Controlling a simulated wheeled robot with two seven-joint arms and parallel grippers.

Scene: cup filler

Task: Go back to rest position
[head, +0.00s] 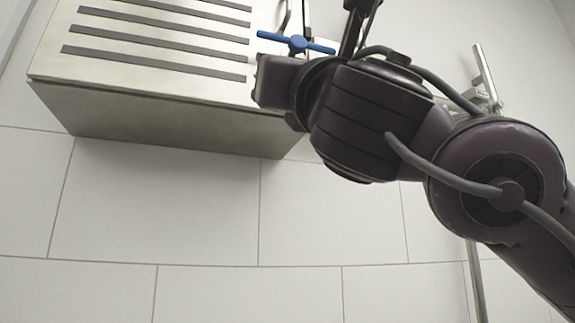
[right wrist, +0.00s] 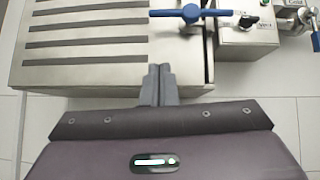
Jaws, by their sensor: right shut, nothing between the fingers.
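My right gripper (right wrist: 159,71) shows in the right wrist view, its two grey fingers pressed together with nothing between them. The fingers stand in front of the near edge of a metal box with a slotted top (right wrist: 90,72). A blue lever handle (right wrist: 190,13) lies beyond the fingertips, slightly right. In the head view my right arm reaches in from the right, its wrist end near the right end of the slotted metal box (head: 160,118); the fingers cannot be made out clearly there. The blue handle (head: 297,44) shows just above the wrist. My left gripper is not in view.
A metal panel with a black knob (right wrist: 248,22) is at the upper right of the right wrist view, beside a fitting labelled Cold (right wrist: 295,3). In the head view the pale tiled floor (head: 160,215) in front of the box is clear.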

